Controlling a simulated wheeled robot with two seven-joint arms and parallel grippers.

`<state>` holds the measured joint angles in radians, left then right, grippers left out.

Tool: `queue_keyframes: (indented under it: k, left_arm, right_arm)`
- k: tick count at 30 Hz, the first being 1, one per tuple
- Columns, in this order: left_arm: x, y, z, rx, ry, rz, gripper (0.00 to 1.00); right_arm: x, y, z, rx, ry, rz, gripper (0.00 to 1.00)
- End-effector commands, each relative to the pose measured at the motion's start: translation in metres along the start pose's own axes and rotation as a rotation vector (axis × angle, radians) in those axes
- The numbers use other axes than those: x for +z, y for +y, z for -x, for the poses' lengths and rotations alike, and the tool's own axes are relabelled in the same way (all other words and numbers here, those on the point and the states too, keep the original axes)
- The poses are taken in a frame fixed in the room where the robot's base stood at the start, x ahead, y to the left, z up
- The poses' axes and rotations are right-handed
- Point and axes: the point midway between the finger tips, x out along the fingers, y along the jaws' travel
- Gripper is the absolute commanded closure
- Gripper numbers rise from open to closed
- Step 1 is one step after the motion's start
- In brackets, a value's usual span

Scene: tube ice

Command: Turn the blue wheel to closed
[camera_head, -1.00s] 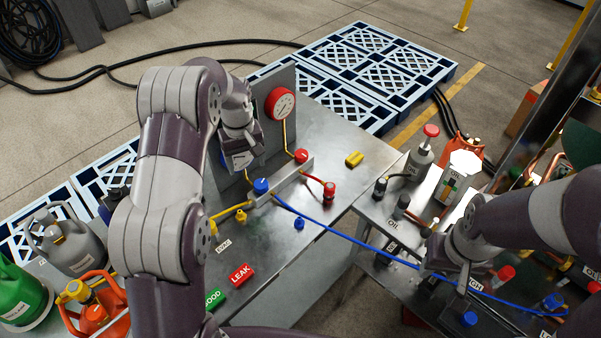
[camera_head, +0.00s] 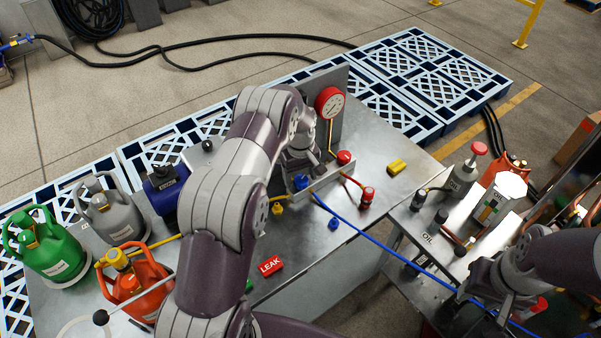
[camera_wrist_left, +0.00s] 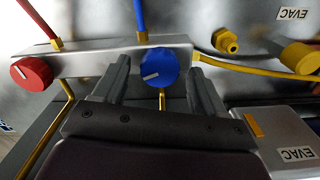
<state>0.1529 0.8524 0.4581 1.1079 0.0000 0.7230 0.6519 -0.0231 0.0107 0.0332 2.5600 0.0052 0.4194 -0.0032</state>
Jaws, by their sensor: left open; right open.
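The blue wheel (camera_head: 300,181) sits on the grey manifold block (camera_head: 330,176), partly covered by my left gripper in the head view. In the left wrist view the blue wheel (camera_wrist_left: 158,68) has a white pointer mark slanting down to the left. My left gripper (camera_wrist_left: 160,76) is open, with one finger on each side of the wheel and gaps visible between fingers and wheel. In the head view my left gripper (camera_head: 299,172) is right at the wheel. My right gripper (camera_head: 480,292) is over the right-hand bench, its fingers hard to make out.
The red wheel (camera_wrist_left: 32,74) is on the same block, beside a finger. A red gauge (camera_head: 330,103) stands on the panel behind. Blue, red and yellow hoses leave the block. A red LEAK tag (camera_head: 270,266) and a yellow block (camera_head: 397,166) lie on the bench.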

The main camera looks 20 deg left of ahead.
Motion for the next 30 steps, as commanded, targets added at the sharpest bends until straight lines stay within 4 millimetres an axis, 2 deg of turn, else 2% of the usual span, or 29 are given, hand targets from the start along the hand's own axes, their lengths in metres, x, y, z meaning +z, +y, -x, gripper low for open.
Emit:
queue_keyframes:
  k: [7, 12, 22, 30]
  left_arm:
    - [0.0, 0.0, -0.001, 0.0, 0.0, 0.0, 0.29]
    - [0.0, 0.0, -0.001, 0.0, 0.0, 0.0, 0.84]
    - [0.0, 0.0, -0.002, 0.0, 0.0, -0.032, 0.85]
    - [0.0, 0.001, -0.003, 0.0, 0.0, -0.191, 0.85]
  right_arm:
    - [0.0, 0.0, 0.0, 0.0, 0.0, 0.0, 0.57]
    - [0.0, 0.0, 0.0, 0.0, 0.0, 0.0, 0.57]
    - [0.0, 0.0, -0.003, 0.0, 0.0, 0.0, 0.57]
    - [0.002, 0.0, -0.015, 0.0, 0.0, 0.0, 0.57]
